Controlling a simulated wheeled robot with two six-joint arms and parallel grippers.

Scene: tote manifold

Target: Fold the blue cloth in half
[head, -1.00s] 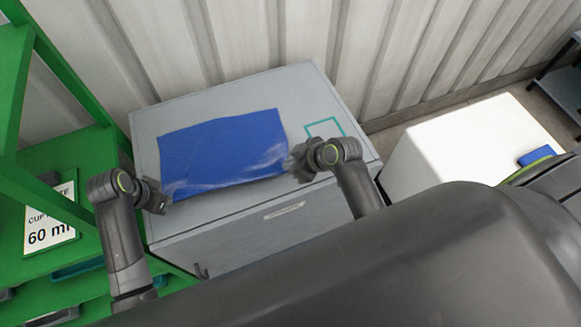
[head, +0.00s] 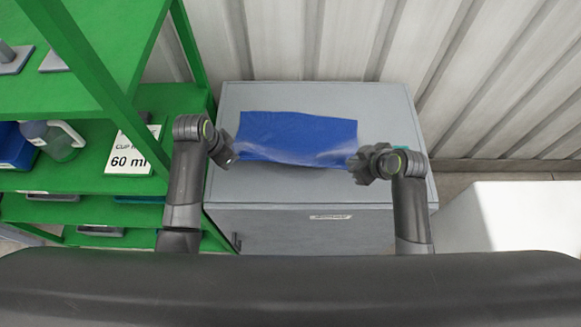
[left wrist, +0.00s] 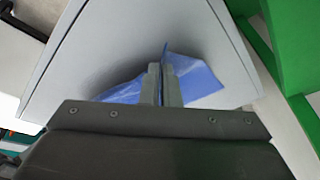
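The blue cloth (head: 300,130) lies on top of the grey cabinet (head: 385,105). Its far part is flat, and its near edge is raised with a pale, creased band between my grippers. My left gripper (head: 233,153) is at the cloth's near left corner. In the left wrist view its fingers (left wrist: 162,85) are closed together with the cloth (left wrist: 198,80) pinched between them. My right gripper (head: 356,164) is at the near right corner, and the cloth's edge runs taut up to it. Its fingertips are partly hidden, but it appears closed on that corner.
A green shelf rack (head: 100,100) with a "60 ml" sign (head: 134,155) and a jug (head: 55,140) stands close on the left. A corrugated wall (head: 330,40) rises behind the cabinet. A white box (head: 510,215) stands at the right.

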